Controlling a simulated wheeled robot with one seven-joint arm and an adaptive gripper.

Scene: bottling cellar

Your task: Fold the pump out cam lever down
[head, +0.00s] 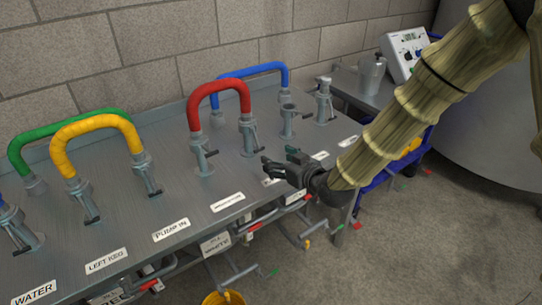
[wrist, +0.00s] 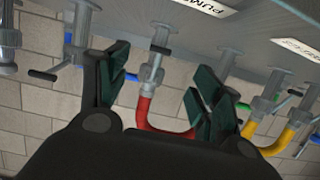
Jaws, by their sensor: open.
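A red hose (head: 218,88) arches between two grey cam couplings on the steel bench. The left one (head: 202,150) stands behind a label, too small to read for certain, one place right of PUMP IN; I take it as pump out.
A yellow hose (head: 95,124), a green hose (head: 60,128) and a blue hose (head: 250,68) arch over the bench. An open coupling (head: 288,120) and a capped one (head: 324,100) stand to the right. Valves and pipes hang below the front edge. A block wall stands behind.

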